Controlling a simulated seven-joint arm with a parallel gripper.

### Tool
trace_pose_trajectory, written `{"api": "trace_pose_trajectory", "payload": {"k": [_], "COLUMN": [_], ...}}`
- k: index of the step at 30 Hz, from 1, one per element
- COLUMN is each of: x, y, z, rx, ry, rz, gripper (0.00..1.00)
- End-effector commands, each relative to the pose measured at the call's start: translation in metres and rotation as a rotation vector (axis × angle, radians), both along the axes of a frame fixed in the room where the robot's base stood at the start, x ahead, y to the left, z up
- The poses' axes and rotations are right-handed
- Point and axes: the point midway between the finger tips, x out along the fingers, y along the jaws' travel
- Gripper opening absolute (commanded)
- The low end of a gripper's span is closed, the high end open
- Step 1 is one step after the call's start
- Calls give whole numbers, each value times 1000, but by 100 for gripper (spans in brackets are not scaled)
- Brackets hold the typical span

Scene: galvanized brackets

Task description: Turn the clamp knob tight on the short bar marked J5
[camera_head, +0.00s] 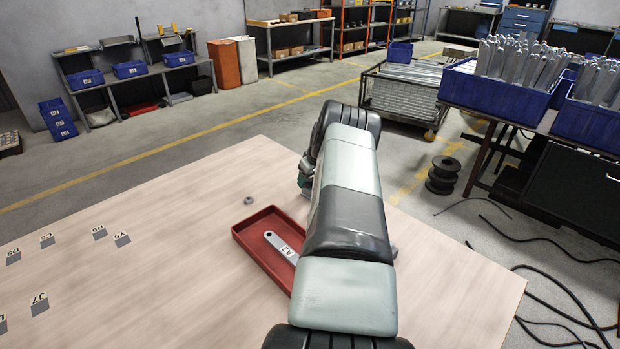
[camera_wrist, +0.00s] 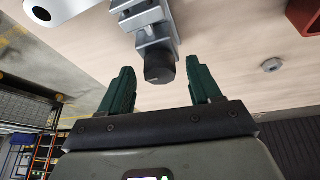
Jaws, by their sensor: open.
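In the wrist view a dark round knob (camera_wrist: 159,68) sits at the end of a grey metal clamp (camera_wrist: 153,30), over the pale tabletop. My gripper (camera_wrist: 160,64) is open, its two green fingers apart on either side of the knob, with a gap visible on both sides. I cannot tell how far the knob is turned. No J5 mark is readable in either view. In the head view my arm hides the clamp and knob, and most of the gripper. A grey bar (camera_head: 280,246) with a tag that seems to read A7 lies in the red tray (camera_head: 249,248).
A small grey round part (camera_head: 248,200) lies on the table beside the tray; it also shows in the wrist view (camera_wrist: 272,65). Flat tagged pieces, one marked J7 (camera_head: 39,304), lie at the table's left. The tabletop between them and the tray is clear.

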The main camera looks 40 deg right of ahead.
Motion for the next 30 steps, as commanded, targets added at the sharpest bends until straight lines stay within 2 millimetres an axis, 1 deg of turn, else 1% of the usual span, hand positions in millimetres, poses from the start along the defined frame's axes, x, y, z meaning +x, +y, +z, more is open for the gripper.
{"api": "trace_pose_trajectory", "payload": {"k": [5,15,16,23,30], "x": [0,0,0,0,1], "y": [0,0,0,0,1], "z": [0,0,0,0,1], "rx": [0,0,0,-1,-2], "ry": [0,0,0,-1,2], "rz": [0,0,0,-19,-122], "gripper": [63,11,8,8,8]}}
